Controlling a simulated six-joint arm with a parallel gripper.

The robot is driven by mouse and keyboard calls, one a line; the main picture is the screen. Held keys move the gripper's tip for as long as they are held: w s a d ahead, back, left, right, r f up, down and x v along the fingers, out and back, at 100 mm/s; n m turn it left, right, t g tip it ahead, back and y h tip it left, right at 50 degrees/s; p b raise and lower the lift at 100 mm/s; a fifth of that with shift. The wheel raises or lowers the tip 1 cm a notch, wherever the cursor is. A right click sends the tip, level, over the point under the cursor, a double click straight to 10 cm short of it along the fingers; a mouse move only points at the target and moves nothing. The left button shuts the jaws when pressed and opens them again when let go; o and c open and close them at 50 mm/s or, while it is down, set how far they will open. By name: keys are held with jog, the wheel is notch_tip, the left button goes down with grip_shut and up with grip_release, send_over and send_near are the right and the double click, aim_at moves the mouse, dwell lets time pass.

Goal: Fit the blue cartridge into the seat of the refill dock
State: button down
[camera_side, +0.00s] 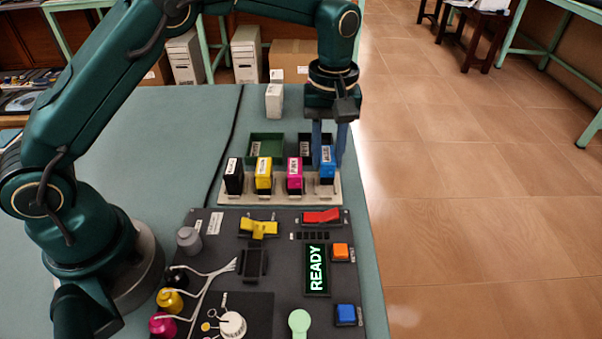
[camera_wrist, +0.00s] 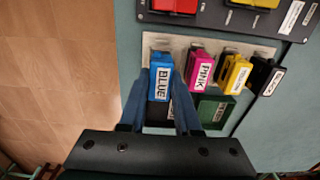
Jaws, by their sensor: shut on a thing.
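The blue cartridge (camera_side: 327,161) stands upright at the right end of the pale rack (camera_side: 270,201). My gripper (camera_side: 329,150) reaches down from above with its blue fingers on either side of the cartridge, shut on it. In the wrist view, the blue cartridge (camera_wrist: 161,77), labelled BLUE, sits between the fingertips of my gripper (camera_wrist: 161,90). The dark panel (camera_side: 205,250) in front of the rack carries an empty-looking black open holder (camera_side: 253,264), which may be the dock's seat; I cannot read a label on it.
Pink (camera_side: 295,176), yellow (camera_side: 264,175) and black (camera_side: 234,178) cartridges stand in the rack to the left. A green bin (camera_side: 266,147) and a dark bin lie behind. The panel bears a yellow lever (camera_side: 259,229), red switch (camera_side: 321,216), READY display (camera_side: 317,270), buttons and wired knobs.

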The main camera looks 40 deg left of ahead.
aim_at(327, 156)
jog(key=shift+r, duration=1.9)
jog(key=c, duration=1.4)
grip_release()
grip_shut()
jog(key=shift+s+d, duration=0.15)
jog(key=shift+s, duration=0.05)
jog(key=s+d, duration=0.3)
jog(key=s, duration=1.6)
jog(key=shift+f, duration=2.5)
jog(key=shift+f, duration=0.65)
